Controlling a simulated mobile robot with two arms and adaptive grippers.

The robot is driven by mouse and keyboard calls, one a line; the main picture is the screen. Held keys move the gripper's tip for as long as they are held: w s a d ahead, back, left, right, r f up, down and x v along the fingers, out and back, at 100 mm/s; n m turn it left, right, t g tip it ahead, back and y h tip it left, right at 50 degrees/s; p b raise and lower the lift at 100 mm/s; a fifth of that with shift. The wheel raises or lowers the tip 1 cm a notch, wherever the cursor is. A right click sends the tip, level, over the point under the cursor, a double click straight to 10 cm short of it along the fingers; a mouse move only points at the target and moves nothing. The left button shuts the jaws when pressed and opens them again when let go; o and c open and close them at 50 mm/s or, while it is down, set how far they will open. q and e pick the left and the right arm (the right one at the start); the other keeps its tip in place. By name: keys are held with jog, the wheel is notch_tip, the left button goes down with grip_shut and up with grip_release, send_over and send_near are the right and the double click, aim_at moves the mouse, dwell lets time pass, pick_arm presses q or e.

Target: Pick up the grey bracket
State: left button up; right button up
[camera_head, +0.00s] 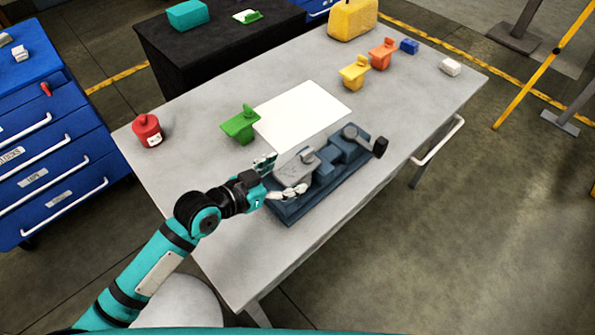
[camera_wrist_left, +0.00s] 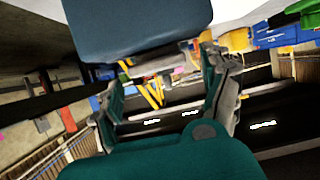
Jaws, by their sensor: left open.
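The grey bracket (camera_head: 297,167) sits at the left end of a blue-grey vise-like fixture (camera_head: 325,175) on the light grey table. My left gripper (camera_head: 279,177) is open at the bracket's left side, with one finger beyond it and one on its near side. I cannot tell whether the fingers touch it. In the left wrist view the two fingers of my left gripper (camera_wrist_left: 168,95) stand apart, and I cannot make out the bracket between them. My right gripper is not in view.
Yellow (camera_head: 355,73) and orange (camera_head: 382,54) brackets stand at the back. The table's left front is clear.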

aim_at(290, 172)
pick_arm(q)
jog(key=shift+w+d, duration=0.15)
jog(key=shift+w, duration=0.05)
jog(key=p+x, duration=0.1)
jog(key=x, duration=0.3)
jog(key=shift+w+f, duration=0.15)
jog(key=shift+f, duration=0.1)
jog(key=shift+w+d+f, duration=0.1)
jog(key=shift+d+f, duration=0.05)
jog(key=c, duration=1.5)
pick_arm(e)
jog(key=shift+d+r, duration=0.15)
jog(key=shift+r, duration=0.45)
